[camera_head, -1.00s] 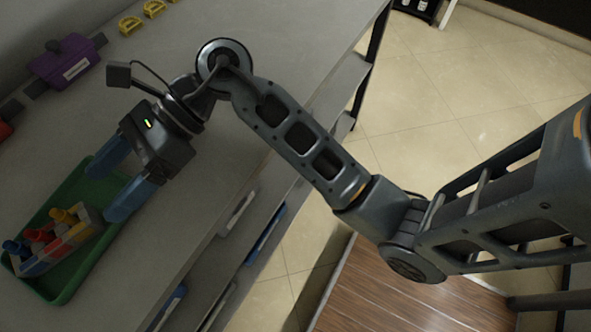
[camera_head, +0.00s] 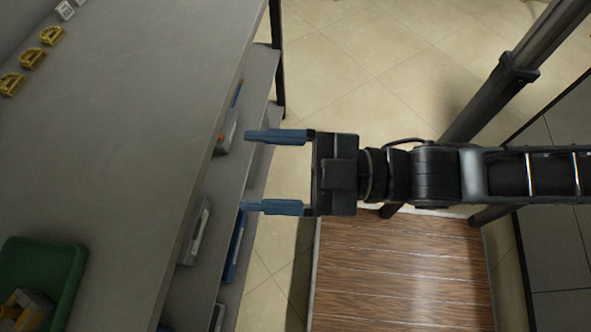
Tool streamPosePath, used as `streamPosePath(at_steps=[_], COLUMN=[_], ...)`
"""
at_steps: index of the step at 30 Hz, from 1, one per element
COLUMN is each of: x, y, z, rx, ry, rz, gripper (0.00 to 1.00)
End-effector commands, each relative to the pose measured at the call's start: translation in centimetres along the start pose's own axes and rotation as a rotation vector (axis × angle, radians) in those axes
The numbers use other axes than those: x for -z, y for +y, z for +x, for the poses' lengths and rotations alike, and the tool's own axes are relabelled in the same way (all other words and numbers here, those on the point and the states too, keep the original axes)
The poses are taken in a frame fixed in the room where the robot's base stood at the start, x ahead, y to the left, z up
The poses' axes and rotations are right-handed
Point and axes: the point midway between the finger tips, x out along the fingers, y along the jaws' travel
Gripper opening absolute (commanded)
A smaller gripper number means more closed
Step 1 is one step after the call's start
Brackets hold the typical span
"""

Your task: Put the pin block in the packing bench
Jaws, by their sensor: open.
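My gripper (camera_head: 273,171) is open, with its two blue fingers apart and pointing left. Nothing is between them. It is off the front edge of a grey bench top (camera_head: 130,130), over the lower shelves and floor. A green tray (camera_head: 65,262) lies on the bench top at the lower left, cut off by the frame. A yellow and grey item (camera_head: 30,308) sits in it, partly out of frame; I cannot tell whether it is the pin block. I cannot tell which surface is the packing bench.
Yellow slotted pieces (camera_head: 33,58) and a small whitish piece (camera_head: 65,10) line the far left of the bench. Lower shelves hold items, including a grey one (camera_head: 196,232). The bench middle is clear. A wood-look surface (camera_head: 400,275) lies below my arm.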

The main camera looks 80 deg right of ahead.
Motion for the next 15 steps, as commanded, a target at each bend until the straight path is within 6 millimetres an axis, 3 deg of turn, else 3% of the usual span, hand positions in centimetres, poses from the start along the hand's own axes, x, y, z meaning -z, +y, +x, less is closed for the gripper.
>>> streamPosePath(at_steps=[1,6,15], x=[-0.8,-2.5,-3.0], y=[0.0,-0.5,-0.8], z=[-1.6,-5.0,-6.3], rx=[-0.002,-0.022,-0.032], ry=[-0.084,-0.282,-0.354], rz=[0.100,0.366,0.464], gripper=[0.76,0.76,0.76])
